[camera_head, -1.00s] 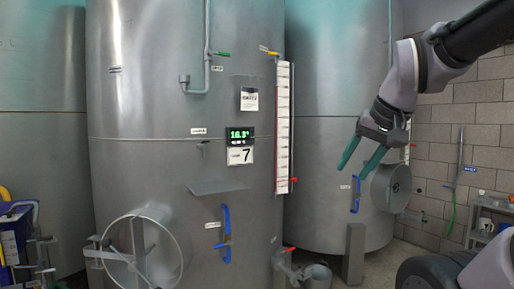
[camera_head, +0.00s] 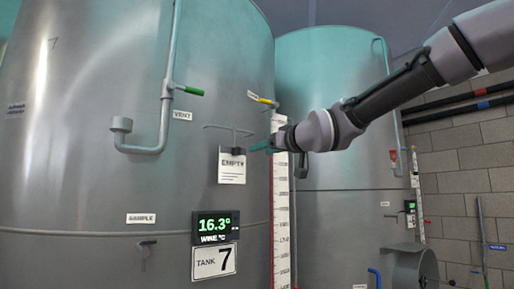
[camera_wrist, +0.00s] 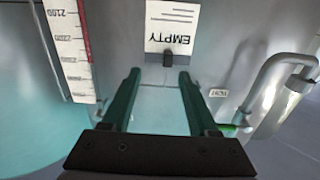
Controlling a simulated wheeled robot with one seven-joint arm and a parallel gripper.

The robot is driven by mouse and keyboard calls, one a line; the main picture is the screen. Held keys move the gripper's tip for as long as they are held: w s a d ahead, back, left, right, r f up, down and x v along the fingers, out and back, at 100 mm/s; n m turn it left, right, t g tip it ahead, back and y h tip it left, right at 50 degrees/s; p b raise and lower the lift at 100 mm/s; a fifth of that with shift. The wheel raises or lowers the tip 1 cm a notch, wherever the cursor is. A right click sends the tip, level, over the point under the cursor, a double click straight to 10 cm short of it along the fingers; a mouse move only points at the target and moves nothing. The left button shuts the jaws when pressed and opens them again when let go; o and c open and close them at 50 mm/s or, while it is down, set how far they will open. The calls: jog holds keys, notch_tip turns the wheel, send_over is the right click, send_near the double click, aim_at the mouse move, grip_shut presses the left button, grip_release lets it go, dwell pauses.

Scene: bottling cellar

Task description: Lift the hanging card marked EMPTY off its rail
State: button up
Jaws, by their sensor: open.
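The white card marked EMPTY (camera_head: 232,168) hangs on the front of tank 7, below a thin grey rail (camera_head: 228,128). A small dark clip (camera_head: 236,151) shows at the card's top edge. In the wrist view the card (camera_wrist: 172,24) appears upside down, with the dark clip (camera_wrist: 168,58) at its edge. My gripper (camera_head: 262,146) comes in from the right at about the card's top. In the wrist view its two green fingers (camera_wrist: 160,76) are apart, with the clip in line between and just beyond their tips. Nothing is held.
A tall white level scale (camera_head: 281,205) stands right of the card, close to my wrist. A bent vent pipe (camera_head: 165,90) with a green handle (camera_head: 189,90) is at left. The temperature display (camera_head: 215,225) and tank plate (camera_head: 214,262) are below.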

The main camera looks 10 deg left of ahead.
aim_at(239, 151)
jog(key=shift+n+y, duration=0.3)
jog(key=shift+y, duration=0.1)
jog(key=shift+s+a+r+x, duration=0.1)
jog(key=shift+s+a+x, duration=0.1)
jog(key=shift+x, duration=1.65)
jog(key=shift+s+a+r+x, duration=0.1)
jog(key=shift+s+r+x, duration=0.05)
jog(key=shift+x, duration=1.7)
jog(key=shift+s+a+r+x, duration=0.1)
jog(key=shift+s+a+x, duration=0.1)
jog(key=shift+x, duration=1.7)
jog(key=shift+w, duration=0.1)
jog(key=shift+w+a, duration=0.3)
jog(key=shift+a, duration=0.15)
grip_shut()
